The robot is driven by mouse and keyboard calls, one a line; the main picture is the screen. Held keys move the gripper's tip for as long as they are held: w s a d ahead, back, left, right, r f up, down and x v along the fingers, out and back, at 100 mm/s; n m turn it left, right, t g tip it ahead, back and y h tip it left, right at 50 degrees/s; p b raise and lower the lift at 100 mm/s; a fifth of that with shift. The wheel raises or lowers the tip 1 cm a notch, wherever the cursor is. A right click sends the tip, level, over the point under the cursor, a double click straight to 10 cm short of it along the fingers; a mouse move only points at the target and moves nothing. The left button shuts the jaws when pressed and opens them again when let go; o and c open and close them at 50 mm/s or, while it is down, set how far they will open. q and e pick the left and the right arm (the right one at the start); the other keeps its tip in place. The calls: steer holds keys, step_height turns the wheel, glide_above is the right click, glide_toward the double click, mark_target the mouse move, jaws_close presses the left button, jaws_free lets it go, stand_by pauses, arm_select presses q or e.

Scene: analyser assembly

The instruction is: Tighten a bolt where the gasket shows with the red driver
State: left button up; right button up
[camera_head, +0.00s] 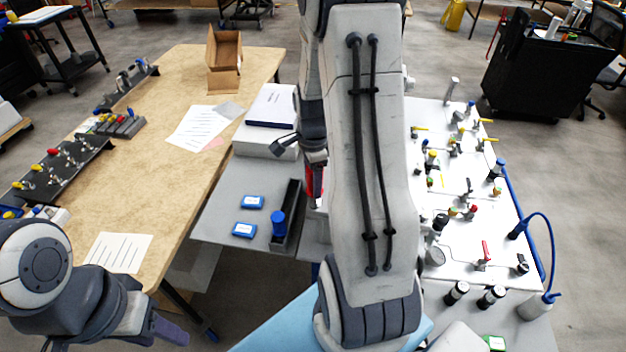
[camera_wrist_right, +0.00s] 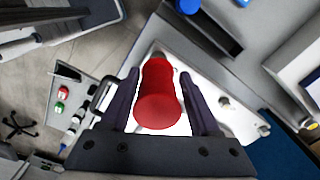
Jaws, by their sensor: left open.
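The red driver (camera_wrist_right: 158,95) is between the two fingers of my right gripper (camera_wrist_right: 162,105) in the right wrist view, and the fingers appear to close on its thick red handle. In the head view my right gripper (camera_head: 316,180) is beside the grey tool shelf, and a bit of red shows there. My arm hides most of it. My left gripper (camera_head: 150,326) is open and empty at the bottom left, partly cut off. The white analyser panel (camera_head: 452,200) with fittings and valves lies to the right. Individual bolts and any gasket are too small to tell.
A blue driver (camera_head: 278,224) stands in a dark rack (camera_head: 292,200) near two blue boxes (camera_head: 252,202). The wooden table (camera_head: 185,85) holds papers, valve rails and an open cardboard box (camera_head: 224,50). A bottle with a blue tube (camera_head: 537,305) stands by the panel's front right corner.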

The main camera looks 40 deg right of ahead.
stand_by(0.5)
steer(key=shift+s+d+f, duration=0.1)
steer(key=shift+s, duration=0.1)
jaws_close()
stand_by(1.5)
steer(key=shift+r+p, duration=2.75)
steer(key=shift+r, duration=0.35)
steer(key=shift+f, duration=0.15)
